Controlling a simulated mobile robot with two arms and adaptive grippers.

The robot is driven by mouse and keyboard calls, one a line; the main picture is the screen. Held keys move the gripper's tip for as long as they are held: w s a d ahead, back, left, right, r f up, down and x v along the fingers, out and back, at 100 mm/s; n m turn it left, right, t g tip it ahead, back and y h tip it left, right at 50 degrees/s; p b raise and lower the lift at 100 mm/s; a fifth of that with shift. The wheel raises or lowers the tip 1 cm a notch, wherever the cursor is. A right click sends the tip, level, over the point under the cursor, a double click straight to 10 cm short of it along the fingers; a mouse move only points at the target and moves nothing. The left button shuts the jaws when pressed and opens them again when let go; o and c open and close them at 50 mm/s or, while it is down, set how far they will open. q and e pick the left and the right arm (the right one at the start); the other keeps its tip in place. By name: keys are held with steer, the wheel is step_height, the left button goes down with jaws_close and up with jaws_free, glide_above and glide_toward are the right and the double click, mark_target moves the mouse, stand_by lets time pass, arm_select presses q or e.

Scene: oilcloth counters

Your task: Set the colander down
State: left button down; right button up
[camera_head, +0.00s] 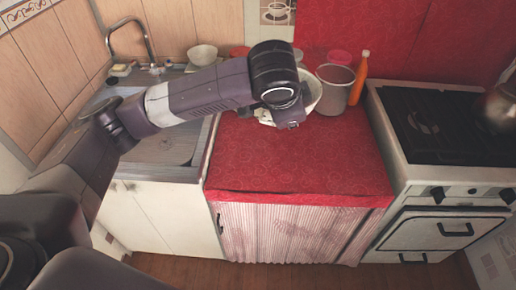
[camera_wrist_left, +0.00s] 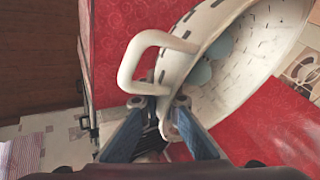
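The colander is white with dark slots and a loop handle. It shows large and tilted in the left wrist view (camera_wrist_left: 258,70). In the head view it is mostly hidden behind my left arm, and part of its white side (camera_head: 314,88) shows over the red counter. My left gripper (camera_wrist_left: 160,103) has its fingers on either side of the colander's rim at the foot of the handle, shut on it. In the head view the left gripper (camera_head: 290,118) is at the colander's near side. Whether the colander's base touches the counter is hidden. My right gripper is not in view.
The red oilcloth counter (camera_head: 290,165) is clear in front. A pale pot (camera_head: 334,90), an orange bottle (camera_head: 359,78) and a pink container (camera_head: 341,57) stand behind. The stove (camera_head: 440,125) is at right, the sink (camera_head: 165,145) at left, with a white bowl (camera_head: 203,54) beyond.

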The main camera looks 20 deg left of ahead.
arm_select(q)
steer(key=shift+m+h, duration=0.5)
steer(key=shift+m, duration=0.4)
steer(key=w+a+f, duration=0.1)
steer(key=a, duration=0.2)
steer(key=w+a+f, duration=0.1)
steer(key=w+a, duration=0.1)
steer(key=w+a+f, duration=0.1)
steer(key=w+a, duration=0.1)
steer(key=a, duration=0.1)
steer(key=shift+w+a, duration=0.1)
steer(key=shift+a, duration=0.2)
steer(key=shift+w+a+f, duration=0.1)
steer(key=shift+a+f, duration=0.1)
steer(key=shift+a, duration=0.05)
step_height(320, 180, down, 20)
steer(key=shift+r+p, duration=0.15)
steer(key=shift+p, duration=0.15)
steer(key=c, duration=2.2)
jaws_free()
steer(key=shift+o, duration=0.2)
steer(key=shift+r, duration=0.25)
steer(key=v, duration=1.1)
steer(key=shift+s+r, duration=0.25)
